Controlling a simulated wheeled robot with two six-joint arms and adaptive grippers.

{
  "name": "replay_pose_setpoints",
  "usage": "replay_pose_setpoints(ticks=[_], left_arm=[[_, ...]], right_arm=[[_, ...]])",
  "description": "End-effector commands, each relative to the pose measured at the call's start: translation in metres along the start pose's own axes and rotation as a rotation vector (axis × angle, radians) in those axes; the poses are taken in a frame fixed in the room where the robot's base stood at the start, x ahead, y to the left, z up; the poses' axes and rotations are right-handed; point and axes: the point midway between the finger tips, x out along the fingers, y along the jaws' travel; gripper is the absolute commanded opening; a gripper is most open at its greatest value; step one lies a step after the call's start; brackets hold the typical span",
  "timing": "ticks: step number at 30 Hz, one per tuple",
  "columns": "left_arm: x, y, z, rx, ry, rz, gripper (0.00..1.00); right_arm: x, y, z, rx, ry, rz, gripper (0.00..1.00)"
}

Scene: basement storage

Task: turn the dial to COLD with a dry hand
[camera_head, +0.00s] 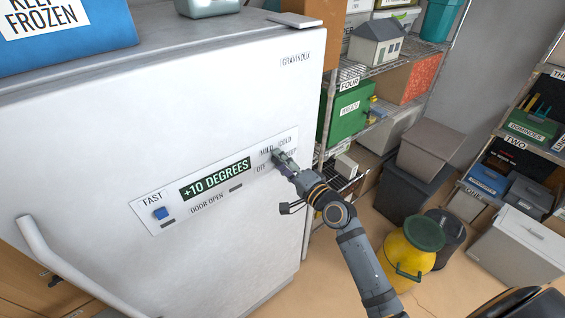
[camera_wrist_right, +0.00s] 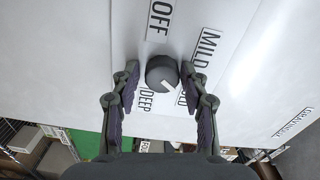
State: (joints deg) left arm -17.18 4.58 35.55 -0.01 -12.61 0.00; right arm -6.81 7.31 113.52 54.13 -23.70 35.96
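The dial (camera_wrist_right: 161,72) is a dark grey round knob on the white freezer front (camera_head: 90,130). In the wrist view OFF and MILD are above it, DEEP is below it, and a label ending in LD, partly hidden, is at lower right. A pale mark on the dial's lower right side faces roughly that label. My right gripper (camera_wrist_right: 160,88) is open, with one finger on each side of the dial and a small gap at both. In the head view the right gripper (camera_head: 280,158) covers most of the dial. My left gripper is not in view.
The panel (camera_head: 172,207) has a display (camera_head: 215,180) reading +10 DEGREES, a blue FAST button (camera_head: 161,213) and a DOOR OPEN label. A door handle (camera_head: 75,268) sticks out at lower left. Shelves, bins and a yellow barrel (camera_head: 400,262) stand to the right.

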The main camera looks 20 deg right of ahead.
Motion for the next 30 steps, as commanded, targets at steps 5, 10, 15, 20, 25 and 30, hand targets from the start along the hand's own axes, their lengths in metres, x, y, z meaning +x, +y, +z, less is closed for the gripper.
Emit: replay_pose_setpoints(ticks=[5, 10, 15, 20, 25, 30], left_arm=[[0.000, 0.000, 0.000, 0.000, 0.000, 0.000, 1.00], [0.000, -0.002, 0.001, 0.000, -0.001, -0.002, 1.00], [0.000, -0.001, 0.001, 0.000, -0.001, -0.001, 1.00], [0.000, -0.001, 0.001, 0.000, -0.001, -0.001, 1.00], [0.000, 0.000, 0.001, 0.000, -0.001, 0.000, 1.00], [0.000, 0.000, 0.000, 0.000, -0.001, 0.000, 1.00]], right_arm=[[0.000, -0.001, 0.000, -0.001, 0.001, -0.003, 0.57], [-0.001, -0.002, -0.001, -0.002, 0.001, -0.003, 0.57], [-0.024, 0.000, 0.000, -0.005, -0.001, 0.000, 0.57], [-0.056, 0.000, 0.001, -0.006, -0.003, 0.002, 0.57], [-0.073, 0.000, 0.000, -0.003, 0.000, -0.001, 0.57], [-0.075, -0.001, 0.000, -0.001, 0.001, -0.003, 0.57]])
